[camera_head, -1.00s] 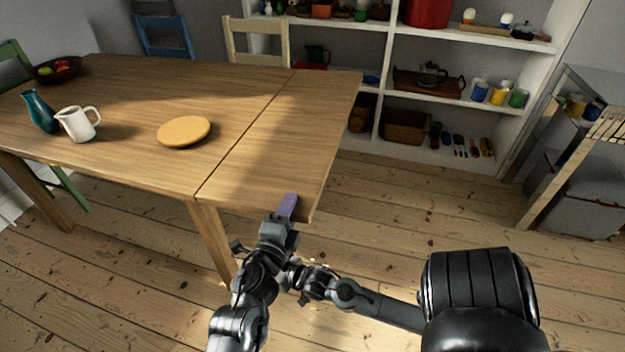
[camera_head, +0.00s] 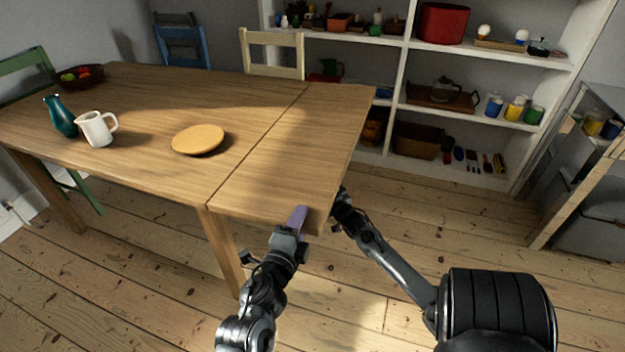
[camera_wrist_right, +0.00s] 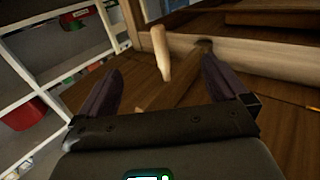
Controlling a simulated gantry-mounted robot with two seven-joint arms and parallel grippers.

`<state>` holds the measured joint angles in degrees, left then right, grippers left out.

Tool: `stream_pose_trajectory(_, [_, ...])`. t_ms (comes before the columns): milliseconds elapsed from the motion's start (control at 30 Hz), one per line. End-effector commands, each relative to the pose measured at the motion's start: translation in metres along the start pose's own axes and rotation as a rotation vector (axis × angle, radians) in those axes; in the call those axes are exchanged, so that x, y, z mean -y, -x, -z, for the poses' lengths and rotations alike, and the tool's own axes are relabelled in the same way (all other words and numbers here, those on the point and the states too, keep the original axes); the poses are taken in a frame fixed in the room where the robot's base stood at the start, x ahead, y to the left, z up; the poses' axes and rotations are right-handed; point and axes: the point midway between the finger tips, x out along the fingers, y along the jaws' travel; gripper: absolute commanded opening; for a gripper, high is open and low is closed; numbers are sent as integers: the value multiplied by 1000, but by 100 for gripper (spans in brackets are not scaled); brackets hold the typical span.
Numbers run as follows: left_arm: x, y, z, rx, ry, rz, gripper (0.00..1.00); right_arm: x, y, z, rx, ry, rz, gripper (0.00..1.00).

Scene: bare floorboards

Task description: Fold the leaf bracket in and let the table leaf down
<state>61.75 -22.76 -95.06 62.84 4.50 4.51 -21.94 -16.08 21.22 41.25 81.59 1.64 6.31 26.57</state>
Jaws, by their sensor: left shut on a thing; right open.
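The wooden table leaf (camera_head: 292,155) is up, level with the table top (camera_head: 160,105); a seam runs between them. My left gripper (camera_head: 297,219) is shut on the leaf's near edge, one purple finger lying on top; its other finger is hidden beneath. My right gripper (camera_head: 342,203) is at the leaf's right edge, its tips partly hidden by it. In the right wrist view its open fingers (camera_wrist_right: 160,72) stand either side of a pale wooden peg (camera_wrist_right: 160,55), apart from it. A wooden bar (camera_wrist_right: 180,92) behind the peg looks like the leaf bracket.
A white pitcher (camera_head: 96,129), a teal vase (camera_head: 62,117), a round board (camera_head: 198,140) and a fruit bowl (camera_head: 80,77) stand on the fixed top. Chairs stand behind and left. A shelf (camera_head: 398,90) stands behind. The floor right of the leaf is clear.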

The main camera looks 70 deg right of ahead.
Motion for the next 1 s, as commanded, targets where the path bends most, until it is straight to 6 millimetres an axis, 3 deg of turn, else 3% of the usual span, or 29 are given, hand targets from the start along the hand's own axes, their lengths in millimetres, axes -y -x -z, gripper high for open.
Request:
stream_pose_trajectory(33, [8,-1,2,-4,-1,15,18,0,-4,1,-1,0,0,100])
stream_pose_trajectory(700, [8,-1,2,-4,-1,15,18,1,-77,1,0,0,0,100])
stream_pose_trajectory(1000, [8,-1,2,-4,-1,15,18,1,-100,1,0,0,2,100])
